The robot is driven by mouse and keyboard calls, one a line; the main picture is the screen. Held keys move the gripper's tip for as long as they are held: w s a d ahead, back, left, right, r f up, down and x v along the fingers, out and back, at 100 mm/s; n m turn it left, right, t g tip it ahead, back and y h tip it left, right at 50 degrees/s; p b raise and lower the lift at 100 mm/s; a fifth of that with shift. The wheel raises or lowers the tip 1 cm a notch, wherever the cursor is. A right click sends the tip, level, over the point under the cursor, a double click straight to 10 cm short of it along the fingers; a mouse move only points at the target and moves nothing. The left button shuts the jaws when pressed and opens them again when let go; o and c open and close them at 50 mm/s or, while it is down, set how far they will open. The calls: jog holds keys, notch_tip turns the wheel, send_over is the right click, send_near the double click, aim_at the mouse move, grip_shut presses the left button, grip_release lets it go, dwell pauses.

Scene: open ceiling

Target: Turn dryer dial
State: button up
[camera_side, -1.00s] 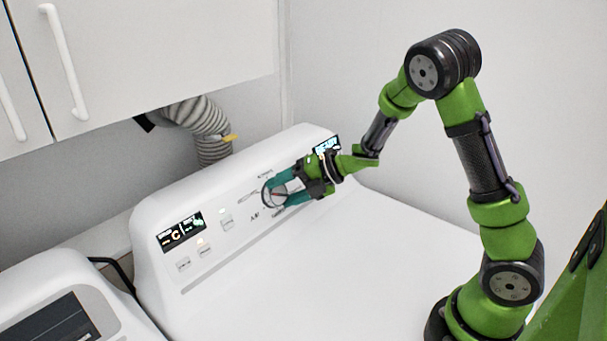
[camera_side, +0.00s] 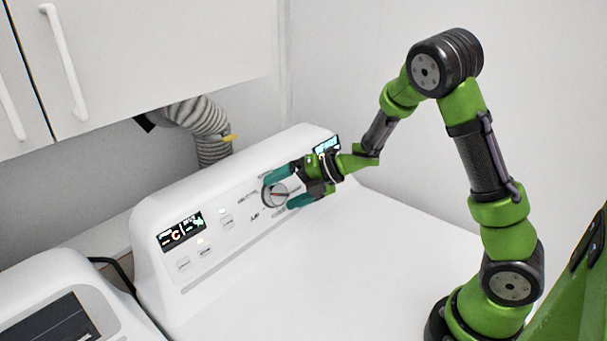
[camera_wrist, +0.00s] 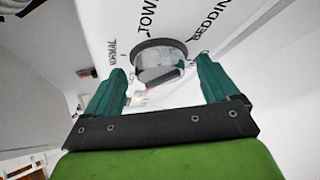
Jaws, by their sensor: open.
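The dryer dial (camera_side: 275,194) is a round silver knob with a dark rim and a red mark, on the slanted white control panel. In the wrist view the dial (camera_wrist: 160,60) sits just beyond the fingertips, between them and nearer the left one. My gripper (camera_side: 285,186) has teal fingers and is open in front of the dial, one finger to the upper side and one to the lower side. In the wrist view my gripper (camera_wrist: 162,72) is spread wide with nothing between the pads. Printed cycle labels ring the dial, including TOWELS-like and BEDDING text.
The white dryer (camera_side: 330,270) has a broad clear top in front of the panel. A lit display (camera_side: 181,231) and several buttons lie left of the dial. A grey vent hose (camera_side: 205,125) and white cabinets (camera_side: 150,50) are behind and above.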

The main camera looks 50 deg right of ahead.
jog(key=v, duration=1.7)
jog(key=shift+f, duration=0.15)
jog(key=w+d+r+m+t+h, duration=0.1)
jog(key=w+d+m+h, duration=0.1)
jog(key=d+m+h, duration=0.35)
jog(key=w+d+r+m+t+h, duration=0.2)
jog(key=d+m+h, duration=0.1)
jog(key=m, duration=0.6)
jog(key=s+a+r+m+g+y, duration=0.1)
jog(key=s+a+m+g+y, duration=0.1)
jog(key=s+a+m, duration=0.5)
jog(key=s+a+r+m+g+y, duration=0.1)
jog(key=s+a+m+g, duration=0.2)
jog(key=s+a+m, duration=0.5)
jog(key=a+m, duration=0.1)
jog(key=a, duration=0.5)
jog(key=shift+s+a+m+y, duration=0.15)
jog(key=shift+a+m+y, duration=0.1)
jog(key=shift+m+y, duration=0.1)
